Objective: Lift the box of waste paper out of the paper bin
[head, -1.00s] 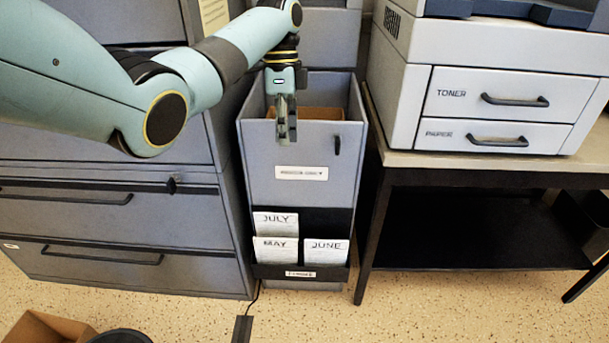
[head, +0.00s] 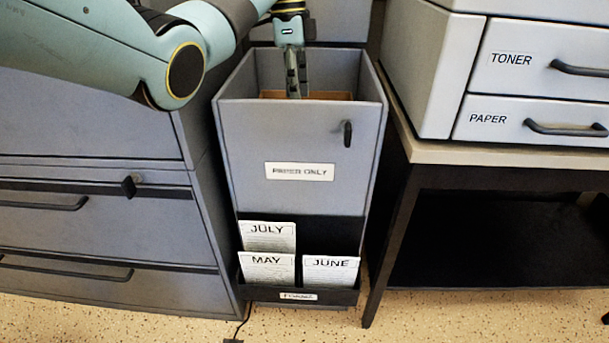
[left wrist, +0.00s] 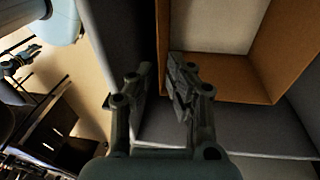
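The paper bin (head: 300,140) is a tall grey open-topped box labelled "PAPER ONLY". The brown cardboard box (head: 330,95) sits inside it, mostly hidden by the front wall. In the left wrist view the box (left wrist: 237,92) shows brown walls and pale paper (left wrist: 215,25) inside. My left gripper (head: 297,90) points down over the bin's opening, its tips near the front rim in the picture. In the left wrist view the gripper (left wrist: 162,72) is open, its fingers apart with nothing clearly held. One finger overlaps the box's edge; contact cannot be told.
Grey drawer cabinets (head: 95,225) stand close on the left. A table (head: 470,152) with toner and paper drawers (head: 540,75) stands close on the right. A holder with month cards (head: 268,268) is on the bin's front. Speckled floor (head: 120,318) lies open in front.

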